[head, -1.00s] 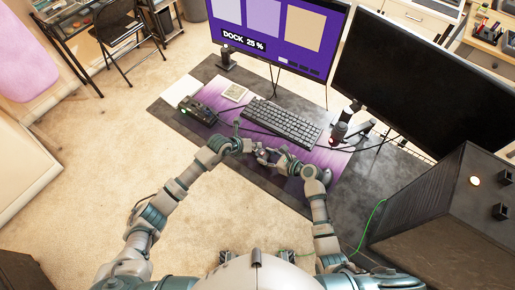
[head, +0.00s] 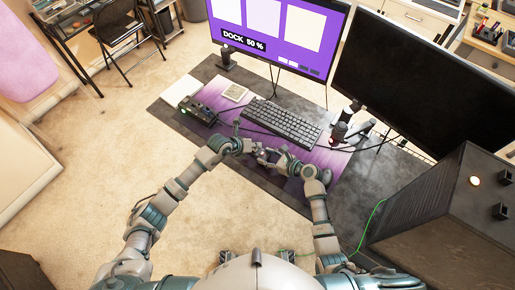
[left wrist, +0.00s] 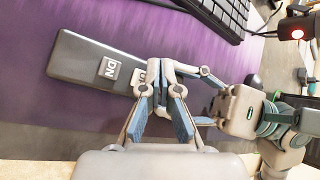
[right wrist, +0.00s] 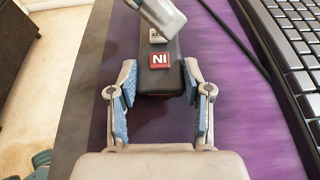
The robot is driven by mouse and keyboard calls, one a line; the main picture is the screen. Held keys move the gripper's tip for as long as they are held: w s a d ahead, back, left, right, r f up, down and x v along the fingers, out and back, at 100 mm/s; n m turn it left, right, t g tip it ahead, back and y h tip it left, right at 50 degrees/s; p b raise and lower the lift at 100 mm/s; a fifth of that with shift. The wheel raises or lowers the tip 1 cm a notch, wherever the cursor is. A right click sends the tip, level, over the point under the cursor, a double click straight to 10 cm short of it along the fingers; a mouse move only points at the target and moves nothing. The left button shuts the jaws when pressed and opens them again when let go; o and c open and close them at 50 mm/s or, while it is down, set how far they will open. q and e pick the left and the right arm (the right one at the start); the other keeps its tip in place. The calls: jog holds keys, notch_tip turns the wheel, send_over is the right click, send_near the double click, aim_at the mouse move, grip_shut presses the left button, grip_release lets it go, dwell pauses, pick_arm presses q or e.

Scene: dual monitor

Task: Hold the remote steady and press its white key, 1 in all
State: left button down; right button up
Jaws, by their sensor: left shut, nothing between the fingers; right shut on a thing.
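The dark remote (right wrist: 174,84) is between the fingers of my right gripper (right wrist: 163,100), which is shut on its near end. In the right wrist view it bears a red key (right wrist: 160,61) and, beyond it, a pale key (right wrist: 157,37). My left gripper (left wrist: 170,74) is shut and empty, its tip over or against the remote (left wrist: 80,60) by a pale key (left wrist: 140,79) that it partly hides. Whether it touches is unclear. Another key (left wrist: 109,68) with light lettering lies farther along. In the head view the grippers meet before the keyboard.
The left monitor (head: 285,32) reads DOCK 50 %; the right monitor (head: 395,80) is dark. A keyboard (head: 283,122) lies on the purple mat just beyond the grippers. A dark box with a green light (head: 197,112) stands to the left. A big black cabinet (head: 450,215) stands at right.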

pick_arm(q)
jog(key=shift+r, duration=0.45)
jog(key=shift+r, duration=0.1)
jog(key=shift+r, duration=2.4)
pick_arm(e)
jog(key=o, duration=1.3)
